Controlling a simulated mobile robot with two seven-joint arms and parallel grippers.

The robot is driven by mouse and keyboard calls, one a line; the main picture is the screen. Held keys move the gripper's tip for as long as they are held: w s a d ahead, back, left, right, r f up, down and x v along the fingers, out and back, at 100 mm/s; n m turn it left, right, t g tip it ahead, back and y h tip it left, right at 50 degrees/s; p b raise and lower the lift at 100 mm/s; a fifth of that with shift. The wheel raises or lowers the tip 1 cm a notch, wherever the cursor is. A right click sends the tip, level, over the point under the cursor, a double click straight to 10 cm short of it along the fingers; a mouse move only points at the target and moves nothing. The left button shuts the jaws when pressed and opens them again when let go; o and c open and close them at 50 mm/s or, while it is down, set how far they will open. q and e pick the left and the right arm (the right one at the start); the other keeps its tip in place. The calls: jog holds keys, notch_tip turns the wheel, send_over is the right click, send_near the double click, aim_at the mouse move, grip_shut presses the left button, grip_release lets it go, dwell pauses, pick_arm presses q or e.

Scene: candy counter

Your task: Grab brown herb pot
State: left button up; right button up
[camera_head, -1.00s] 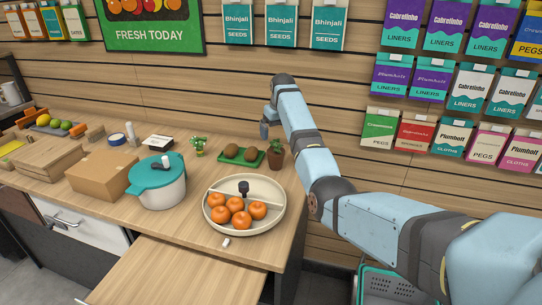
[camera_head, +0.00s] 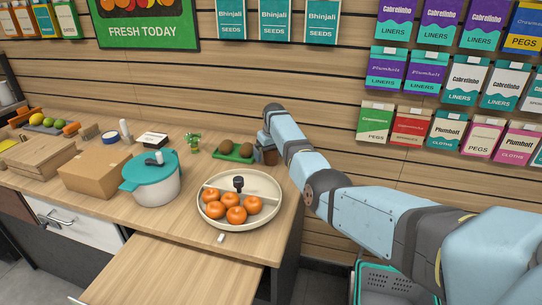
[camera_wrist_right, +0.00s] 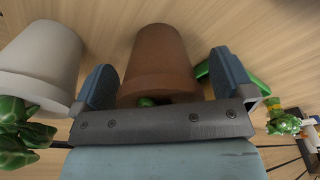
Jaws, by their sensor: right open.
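The brown herb pot (camera_head: 271,158) stands on the counter behind the fruit tray, partly hidden by my right gripper (camera_head: 263,146) in the head view. In the right wrist view the brown pot (camera_wrist_right: 160,58) lies between the two blue fingers of the right gripper (camera_wrist_right: 163,80). The fingers are apart, with a visible gap to the pot on the left side. A little green shows at the pot's rim; most of the plant is hidden by the gripper. My left gripper is not in view.
In the right wrist view a pale grey pot (camera_wrist_right: 42,62) with a green plant stands close outside the left finger. A green tray with brown fruit (camera_head: 236,150) is left of the brown pot. A round tray (camera_head: 270,190) of oranges stands in front.

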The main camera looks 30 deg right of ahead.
jog(key=shift+r, duration=0.1)
jog(key=c, duration=1.1)
